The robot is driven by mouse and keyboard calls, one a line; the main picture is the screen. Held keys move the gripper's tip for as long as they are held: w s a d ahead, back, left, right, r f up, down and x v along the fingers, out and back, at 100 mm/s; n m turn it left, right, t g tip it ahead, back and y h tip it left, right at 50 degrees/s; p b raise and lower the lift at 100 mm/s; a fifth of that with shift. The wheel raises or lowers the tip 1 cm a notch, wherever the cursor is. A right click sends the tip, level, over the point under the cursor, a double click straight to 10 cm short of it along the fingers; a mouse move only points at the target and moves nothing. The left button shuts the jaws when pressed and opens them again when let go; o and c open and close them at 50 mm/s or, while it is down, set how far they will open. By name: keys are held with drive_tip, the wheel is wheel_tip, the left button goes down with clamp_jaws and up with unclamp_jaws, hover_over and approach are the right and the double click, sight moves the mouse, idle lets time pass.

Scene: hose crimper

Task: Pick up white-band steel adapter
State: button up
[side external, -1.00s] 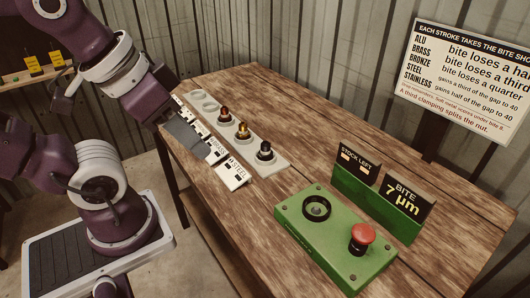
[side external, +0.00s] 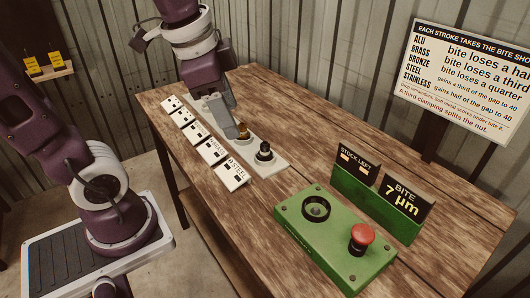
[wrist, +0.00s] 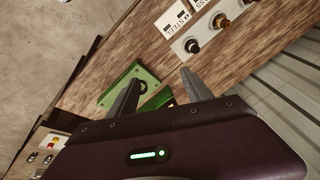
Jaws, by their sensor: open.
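A dark adapter (side external: 264,152) stands upright at the near end of the pale holder strip (side external: 278,165), beside the label reading STEEL (side external: 231,177). A brass-coloured adapter (side external: 242,131) stands one place further back. My gripper (side external: 228,104) is open and empty over the far part of the strip, hiding the places there. In the wrist view its two fingers (wrist: 160,77) are spread apart, with nothing between them.
A green box (side external: 320,238) with a black ring (side external: 317,208) and red button (side external: 362,233) sits at the near right of the wooden bench. Behind it stands a green display block (side external: 375,205) reading BITE 7 µm. Bare bench lies right of the strip.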

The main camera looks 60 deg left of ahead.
drive_tip(key=w+a+f+m+g, duration=0.1)
drive_tip(key=w+a+f+m, duration=0.15)
drive_tip(key=w, duration=0.35)
drive_tip(key=m+g, duration=0.3)
drive_tip(key=m, duration=0.7)
hover_over(265, 143)
drive_tip(key=shift+h, duration=0.3)
drive_tip(key=f, duration=1.1)
drive_tip(key=shift+w+a+f, duration=0.2)
drive_tip(key=shift+f, duration=0.05)
drive_tip(key=f, duration=0.6)
drive_tip(key=shift+s+d+f, duration=0.2)
drive_tip(key=shift+f, duration=0.05)
drive_tip(key=shift+c, duration=0.5)
clamp_jaws()
